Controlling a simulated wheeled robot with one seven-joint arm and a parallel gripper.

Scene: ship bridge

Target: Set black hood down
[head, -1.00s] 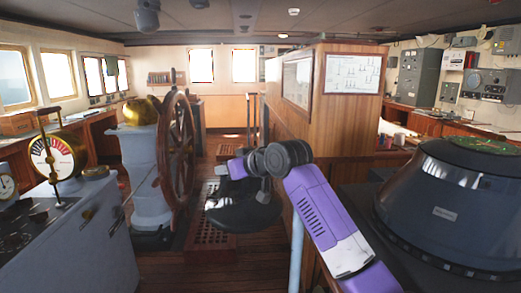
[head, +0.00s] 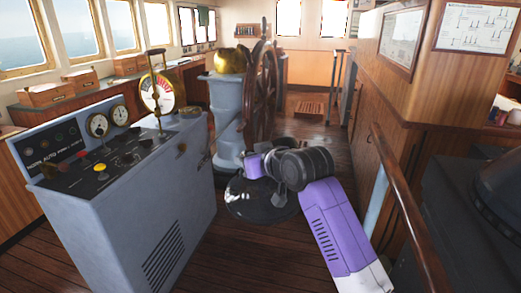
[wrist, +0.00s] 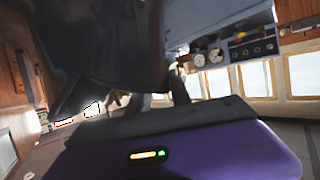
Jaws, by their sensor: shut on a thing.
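The black hood (head: 247,202) is a dark, glossy, round piece with a wide rim. In the head view it hangs at the end of my arm, over the wooden deck and in front of the wheel's pedestal. My gripper (head: 279,196) is shut on it; the fingertips are mostly hidden by my wrist and the hood. In the wrist view the hood is a large dark shape (wrist: 112,50) filling the upper left, close to the camera. I cannot tell how far its underside is from the deck.
A grey console (head: 145,205) with gauges and levers stands at left. The ship's wheel (head: 259,95) and its grey pedestal (head: 228,120) are behind the hood. A wooden handrail (head: 405,205) and dark cabinet are at right. Bare deck (head: 235,265) lies between console and arm.

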